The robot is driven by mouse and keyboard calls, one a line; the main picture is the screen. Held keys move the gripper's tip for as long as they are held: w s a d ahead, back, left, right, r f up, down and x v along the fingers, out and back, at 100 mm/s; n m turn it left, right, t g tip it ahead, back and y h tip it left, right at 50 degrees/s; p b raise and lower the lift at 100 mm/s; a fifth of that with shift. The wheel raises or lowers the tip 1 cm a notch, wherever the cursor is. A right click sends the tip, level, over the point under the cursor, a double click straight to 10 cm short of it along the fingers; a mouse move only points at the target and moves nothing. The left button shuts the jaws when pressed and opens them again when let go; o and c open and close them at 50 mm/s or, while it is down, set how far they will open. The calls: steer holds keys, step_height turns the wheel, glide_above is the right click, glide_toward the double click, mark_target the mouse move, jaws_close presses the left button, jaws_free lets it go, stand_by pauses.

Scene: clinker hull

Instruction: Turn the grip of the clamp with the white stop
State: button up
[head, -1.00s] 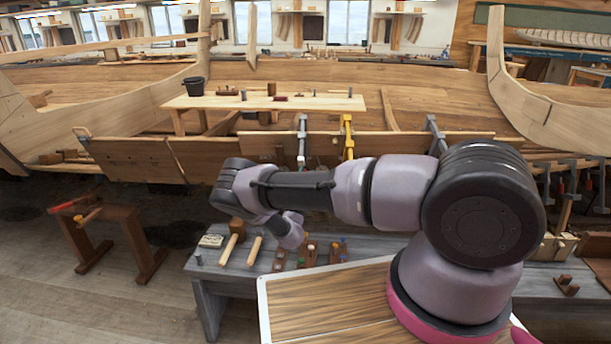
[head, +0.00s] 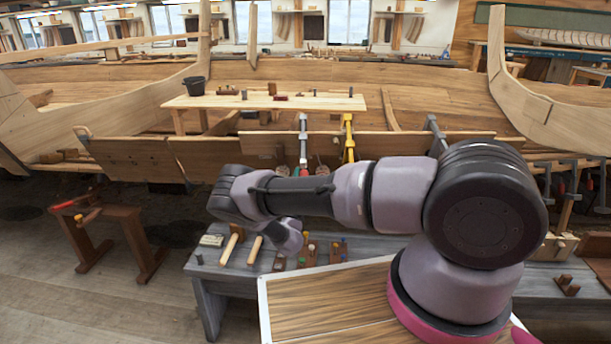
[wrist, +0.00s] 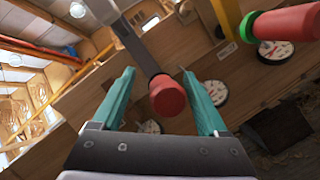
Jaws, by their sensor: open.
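In the wrist view my gripper (wrist: 158,76) is open, its two teal fingers spread. A red grip (wrist: 168,98) at the end of a grey clamp bar (wrist: 132,42) shows between them, nearer the right finger; I cannot tell whether they touch. No white stop is clear on this clamp. Another clamp, with a yellow bar (wrist: 226,18), has a red grip (wrist: 288,23) with a green stop (wrist: 250,28) at the upper right. In the head view, a grey clamp (head: 303,132) and the yellow clamp (head: 348,132) hang on the plank; my arm largely hides my gripper.
Round white dials sit on the planking, one (wrist: 215,92) just beside the right finger. A third clamp (head: 435,128) stands farther right. Below my arm is a grey bench (head: 213,272) with mallets and small tools. A sawhorse (head: 125,215) stands at left.

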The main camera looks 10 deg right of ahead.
steer(key=v, duration=0.8)
steer(key=shift+s+f, duration=0.15)
steer(key=shift+s, duration=0.05)
